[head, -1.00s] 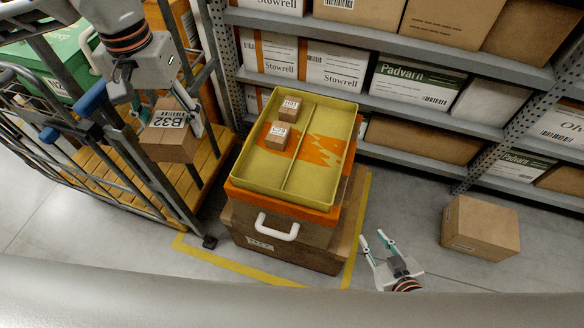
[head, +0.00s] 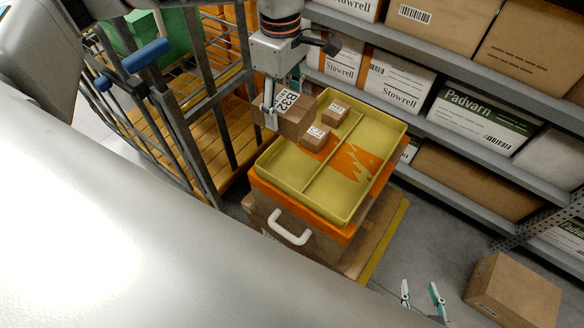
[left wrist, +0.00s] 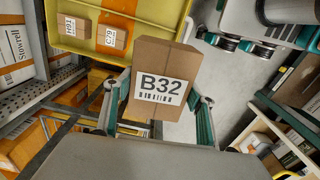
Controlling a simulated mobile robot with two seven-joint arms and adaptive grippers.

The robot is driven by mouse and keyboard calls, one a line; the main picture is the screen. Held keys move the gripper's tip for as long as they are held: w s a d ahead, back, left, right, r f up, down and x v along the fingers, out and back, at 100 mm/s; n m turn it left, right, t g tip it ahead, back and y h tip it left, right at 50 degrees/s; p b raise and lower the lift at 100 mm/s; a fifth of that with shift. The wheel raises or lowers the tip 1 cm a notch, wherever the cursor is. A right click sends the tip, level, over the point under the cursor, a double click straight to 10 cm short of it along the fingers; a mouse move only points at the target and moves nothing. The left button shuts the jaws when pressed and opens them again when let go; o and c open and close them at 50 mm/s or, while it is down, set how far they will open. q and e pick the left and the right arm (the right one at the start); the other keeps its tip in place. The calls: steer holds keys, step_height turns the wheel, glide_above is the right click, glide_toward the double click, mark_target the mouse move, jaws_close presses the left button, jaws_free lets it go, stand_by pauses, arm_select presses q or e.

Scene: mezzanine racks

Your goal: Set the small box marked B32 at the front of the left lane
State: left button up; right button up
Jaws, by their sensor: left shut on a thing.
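The brown box marked B32 (head: 293,116) is held in my left gripper (head: 285,108). It hangs at the left side of the yellow tray (head: 345,203), apparently above its rim. In the left wrist view B32 (left wrist: 160,62) sits between both fingers, label facing the camera. A divider (head: 323,162) splits the tray into two lanes. The left lane holds two smaller boxes, one (head: 336,114) farther back and one (head: 316,136) nearer the middle. The front of the left lane (head: 283,172) is bare. My right gripper (head: 421,296) is open and empty, low at the right.
The tray rests on an orange-topped brown case with a white handle (head: 290,228). A roll cage (head: 195,100) with a wooden deck stands at left. Shelves of cartons (head: 485,112) run behind. A loose carton (head: 514,290) lies on the floor at right.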

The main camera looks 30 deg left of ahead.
mark_target(291, 108)
arm_select(q)
steer(key=n, duration=0.2)
steer(key=w+f+n, duration=0.1)
steer(key=n, duration=0.1)
steer(key=shift+n, duration=0.3)
steer(key=n, duration=0.3)
steer(key=f+n, duration=0.1)
steer(key=shift+w, duration=0.4)
steer(key=n, duration=0.4)
steer(key=shift+w+f, duration=0.35)
steer(key=shift+f, duration=0.05)
steer(key=n, duration=0.2)
steer(key=f+n, duration=0.1)
steer(key=n, duration=0.1)
steer(key=shift+w, duration=0.35)
step_height(291, 108, down, 15)
steer(key=shift+f+b, duration=0.1)
steer(key=shift+b, duration=0.95)
steer(key=shift+f, duration=0.35)
steer(key=shift+f+b, duration=0.3)
steer(key=shift+f, duration=1.65)
steer(key=shift+f, duration=0.1)
